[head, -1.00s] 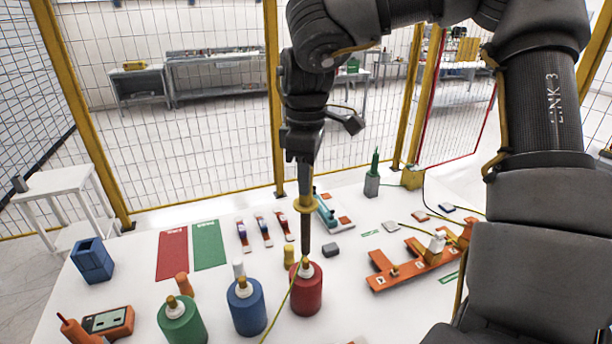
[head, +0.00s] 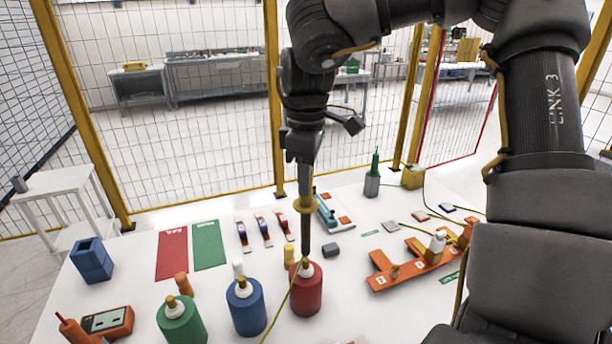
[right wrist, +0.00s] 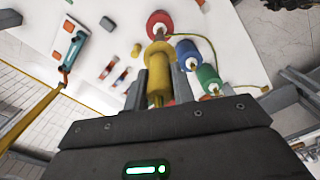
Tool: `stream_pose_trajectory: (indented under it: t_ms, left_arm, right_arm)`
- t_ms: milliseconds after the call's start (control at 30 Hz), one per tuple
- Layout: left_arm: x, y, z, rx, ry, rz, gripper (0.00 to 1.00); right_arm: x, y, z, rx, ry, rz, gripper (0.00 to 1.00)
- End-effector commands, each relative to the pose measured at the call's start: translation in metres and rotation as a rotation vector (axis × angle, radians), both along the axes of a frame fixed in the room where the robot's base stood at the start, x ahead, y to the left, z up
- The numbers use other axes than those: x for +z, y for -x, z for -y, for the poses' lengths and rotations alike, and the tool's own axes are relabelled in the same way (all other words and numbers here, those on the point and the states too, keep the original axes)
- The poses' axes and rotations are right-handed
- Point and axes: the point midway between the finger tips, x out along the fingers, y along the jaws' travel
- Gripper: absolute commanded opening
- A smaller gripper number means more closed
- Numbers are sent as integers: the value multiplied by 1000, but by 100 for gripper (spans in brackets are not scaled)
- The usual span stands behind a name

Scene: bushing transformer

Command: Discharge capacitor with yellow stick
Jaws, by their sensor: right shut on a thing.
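My right gripper (head: 305,185) points down over the table and is shut on the yellow stick (head: 306,205), which has a yellow collar and a dark lower shaft. The stick is upright, and its lower end is at the top of the red capacitor (head: 307,293); whether it touches the terminal I cannot tell exactly. The blue capacitor (head: 247,312) and green capacitor (head: 181,325) stand to its left. In the right wrist view the stick (right wrist: 158,85) sits between the fingers and points at the red capacitor (right wrist: 158,20). My left gripper is not in view.
A yellow-green wire (head: 282,305) runs from the red capacitor's top. Red (head: 172,254) and green (head: 209,246) mats, a blue bin (head: 92,262), an orange-black meter (head: 107,321) and an orange bracket (head: 415,268) lie around. A mesh fence stands behind the table.

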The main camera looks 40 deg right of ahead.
Motion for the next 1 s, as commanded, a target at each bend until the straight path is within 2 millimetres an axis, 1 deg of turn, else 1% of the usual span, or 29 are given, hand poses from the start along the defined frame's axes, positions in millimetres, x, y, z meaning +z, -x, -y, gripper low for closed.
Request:
stream_pose_trajectory:
  t_ms: [600, 1000]
  left_arm:
    - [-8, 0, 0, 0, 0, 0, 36]
    - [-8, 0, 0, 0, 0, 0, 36]
  right_arm:
    - [-7, 0, 0, 0, 0, 0, 2]
    - [-6, 0, 0, 0, 0, 0, 2]
